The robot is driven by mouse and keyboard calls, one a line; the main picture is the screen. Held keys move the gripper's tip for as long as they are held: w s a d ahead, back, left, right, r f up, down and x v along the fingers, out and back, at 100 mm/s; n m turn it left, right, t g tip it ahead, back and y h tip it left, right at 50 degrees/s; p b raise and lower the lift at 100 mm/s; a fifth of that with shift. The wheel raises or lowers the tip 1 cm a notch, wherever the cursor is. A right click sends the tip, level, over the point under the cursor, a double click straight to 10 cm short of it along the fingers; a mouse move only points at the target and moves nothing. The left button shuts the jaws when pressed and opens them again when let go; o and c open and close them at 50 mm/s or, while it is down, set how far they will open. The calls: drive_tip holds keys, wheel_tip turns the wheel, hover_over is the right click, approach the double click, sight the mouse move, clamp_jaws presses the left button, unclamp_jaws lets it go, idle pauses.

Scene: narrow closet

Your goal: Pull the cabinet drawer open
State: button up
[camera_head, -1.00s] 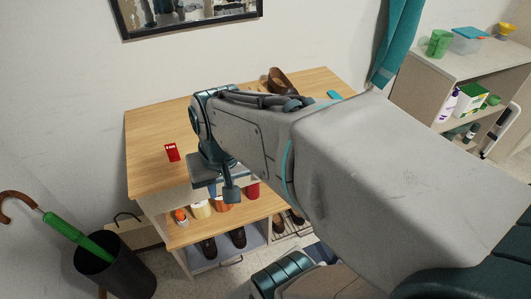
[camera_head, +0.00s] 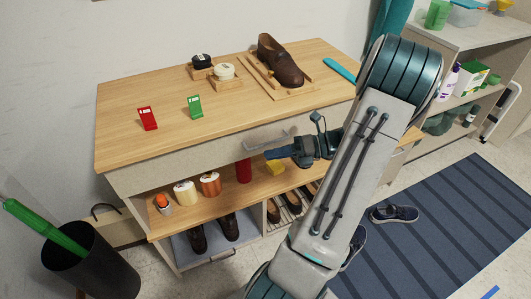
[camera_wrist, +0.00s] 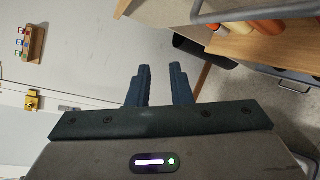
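The wooden-topped cabinet (camera_head: 150,104) stands against the wall in the head view. Its pale drawer front (camera_head: 150,176) runs below the top and looks closed. A grey bar handle (camera_head: 262,141) is at the middle of that front. My gripper (camera_head: 272,154) is just below and in front of the handle, apart from it as far as I can tell. In the wrist view my gripper (camera_wrist: 160,70) has its two fingers apart with nothing between them. A grey bar, likely the handle (camera_wrist: 250,12), crosses the upper right there, outside the fingers. My arm hides the drawer's right part.
Jars and shoes fill the shelves below. An umbrella bin (camera_head: 92,270) stands at lower left, a striped rug (camera_head: 430,235) at right.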

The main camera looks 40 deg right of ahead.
sight(267, 143)
drive_tip(key=s+d+f+m+t+h+b, duration=0.1)
drive_tip(key=s+d+f+m+t, duration=0.15)
drive_tip(key=d+m+t, duration=0.2)
drive_tip(key=s+d+f+m+t+h+b, duration=0.1)
drive_tip(key=d+f+m+t+b, duration=0.15)
drive_tip(key=d+m, duration=0.3)
drive_tip(key=shift+n+t, duration=0.3)
drive_tip(key=shift+n, duration=0.1)
drive_tip(key=x, duration=1.3)
drive_tip(key=shift+w+d+f+b, duration=0.1)
drive_tip(key=shift+f+b, duration=0.15)
drive_tip(key=shift+b, duration=0.15)
clamp_jaws()
